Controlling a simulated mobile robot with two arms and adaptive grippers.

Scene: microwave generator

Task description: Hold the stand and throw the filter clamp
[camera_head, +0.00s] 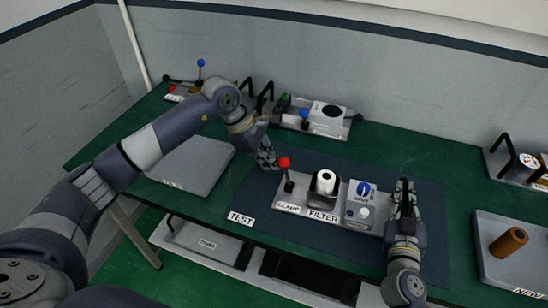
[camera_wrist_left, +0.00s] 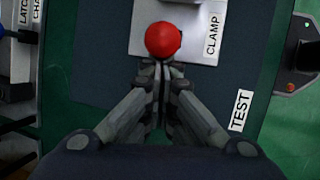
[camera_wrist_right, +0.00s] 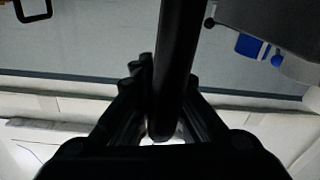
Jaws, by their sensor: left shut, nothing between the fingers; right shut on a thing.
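The stand (camera_head: 318,219) is a light plate with labels CLAMP and FILTER, on the dark mat. Its clamp lever with a red ball (camera_head: 284,163) stands upright at its left end; the ball also shows in the left wrist view (camera_wrist_left: 163,40). A white filter part (camera_head: 323,183) with a dark opening and a blue knob (camera_head: 363,188) sit on it. My left gripper (camera_head: 268,160) is shut and empty, close beside the red ball; it also shows in the left wrist view (camera_wrist_left: 161,88). My right gripper (camera_head: 404,190) is shut on the black handle (camera_wrist_right: 176,70) at the stand's right end.
A grey tray (camera_head: 190,166) lies at left. Another fixture (camera_head: 328,120) with levers stands at the back. At right, a tray (camera_head: 486,252) labelled NEW holds a brown cylinder (camera_head: 509,241). A shelf unit (camera_head: 205,243) is below the front edge.

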